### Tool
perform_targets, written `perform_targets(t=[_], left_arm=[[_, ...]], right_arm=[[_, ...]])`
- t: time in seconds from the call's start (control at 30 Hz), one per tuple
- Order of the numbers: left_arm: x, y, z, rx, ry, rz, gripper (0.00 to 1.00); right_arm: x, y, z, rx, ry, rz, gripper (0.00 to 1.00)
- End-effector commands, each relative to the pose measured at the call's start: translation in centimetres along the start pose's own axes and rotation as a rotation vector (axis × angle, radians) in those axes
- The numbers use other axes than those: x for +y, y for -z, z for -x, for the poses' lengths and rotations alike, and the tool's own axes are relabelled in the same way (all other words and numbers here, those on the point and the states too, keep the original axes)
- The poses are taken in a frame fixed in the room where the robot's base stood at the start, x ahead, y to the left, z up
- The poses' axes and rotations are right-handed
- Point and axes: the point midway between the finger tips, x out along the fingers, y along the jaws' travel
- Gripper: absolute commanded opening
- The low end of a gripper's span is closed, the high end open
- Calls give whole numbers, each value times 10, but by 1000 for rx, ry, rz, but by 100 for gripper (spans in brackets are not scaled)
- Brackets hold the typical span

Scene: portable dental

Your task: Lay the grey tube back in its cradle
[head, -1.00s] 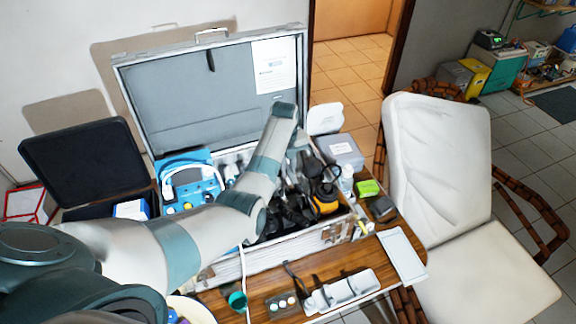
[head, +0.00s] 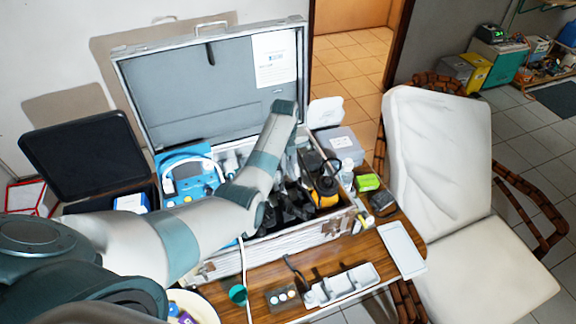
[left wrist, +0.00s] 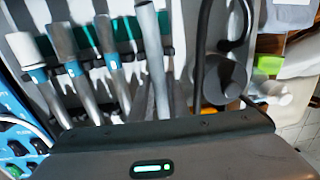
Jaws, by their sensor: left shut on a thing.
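My left arm reaches over the open metal case (head: 325,233) in the head view, and its own links largely hide its gripper there. In the left wrist view my left gripper (left wrist: 160,100) is shut on the grey tube (left wrist: 150,42), which stands out between its dark fingers. Beside the tube, several similar handpieces with white and blue collars (left wrist: 65,45) lie in a row against a teal and dark rack (left wrist: 88,38). I cannot tell which part is the tube's own cradle, or whether the tube touches it. My right gripper is not in view.
A blue device (head: 190,178) stands left of the gripper, and a black and yellow tool (head: 326,190) right of it. A white cable crosses the case front. A white holder (head: 342,285), teal cup (head: 238,295) and pale tray (head: 402,250) are on the wooden table.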

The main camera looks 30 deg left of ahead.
Motion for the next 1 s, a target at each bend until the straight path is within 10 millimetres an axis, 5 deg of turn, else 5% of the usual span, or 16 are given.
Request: perform_targets(t=[1.0], left_arm=[[0, 0, -14, -1, 0, 0, 0]], right_arm=[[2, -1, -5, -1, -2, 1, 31]])
